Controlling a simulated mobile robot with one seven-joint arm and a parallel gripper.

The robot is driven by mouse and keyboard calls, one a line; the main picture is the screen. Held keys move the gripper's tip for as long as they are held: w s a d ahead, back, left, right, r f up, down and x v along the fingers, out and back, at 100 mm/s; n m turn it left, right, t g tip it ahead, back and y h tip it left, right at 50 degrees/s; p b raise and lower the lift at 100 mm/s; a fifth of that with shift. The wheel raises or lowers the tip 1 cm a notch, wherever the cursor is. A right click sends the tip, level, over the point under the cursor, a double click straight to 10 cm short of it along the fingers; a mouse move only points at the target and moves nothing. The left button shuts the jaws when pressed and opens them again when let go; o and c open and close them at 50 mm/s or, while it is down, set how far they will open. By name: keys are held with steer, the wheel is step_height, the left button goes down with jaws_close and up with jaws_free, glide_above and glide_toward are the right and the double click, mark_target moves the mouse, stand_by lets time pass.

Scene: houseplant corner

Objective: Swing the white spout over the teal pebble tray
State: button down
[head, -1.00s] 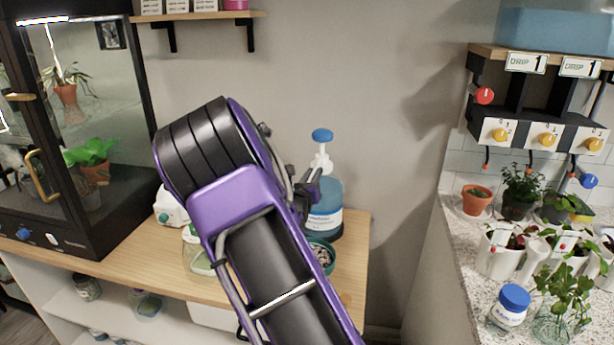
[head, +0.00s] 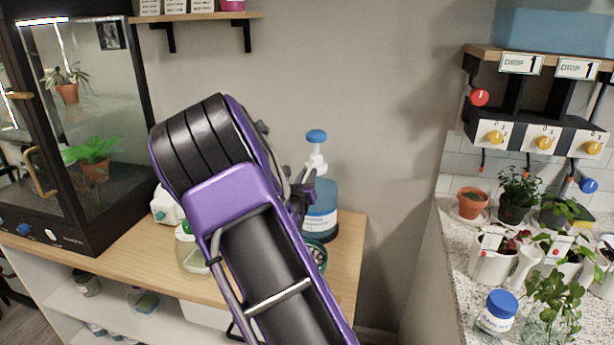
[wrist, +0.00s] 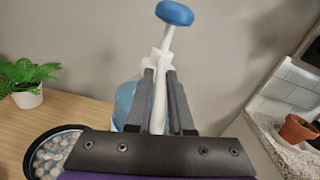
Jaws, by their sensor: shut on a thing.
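A blue bottle (head: 322,205) stands on the wooden bench top, with a white pump neck and a blue knob (head: 316,136). In the wrist view the knob (wrist: 174,13) is at the top, and the white spout (wrist: 158,105) runs down between my fingers. My gripper (wrist: 159,72) is shut on the spout. In the head view my gripper (head: 305,184) is at the bottle's left side, and the arm hides the spout. The teal pebble tray (head: 325,250) is partly hidden behind my arm. In the wrist view the round tray (wrist: 30,148) with pebbles is at lower left, apart from the spout.
A glass plant cabinet (head: 95,130) stands at left. A small white container (head: 166,207) and a green-capped bottle (head: 190,258) are left of my arm. A potted fern (wrist: 27,84) is near the tray. A speckled counter (head: 455,250) with plants is at right.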

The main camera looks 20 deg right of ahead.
steer(key=shift+d, duration=0.1)
steer(key=c, duration=0.8)
jaws_free()
steer(key=shift+s, duration=0.1)
steer(key=shift+c, duration=0.2)
steer(key=shift+s, duration=0.1)
steer(key=p+v, duration=0.1)
steer(key=v, duration=1.6)
steer(key=shift+r, duration=0.1)
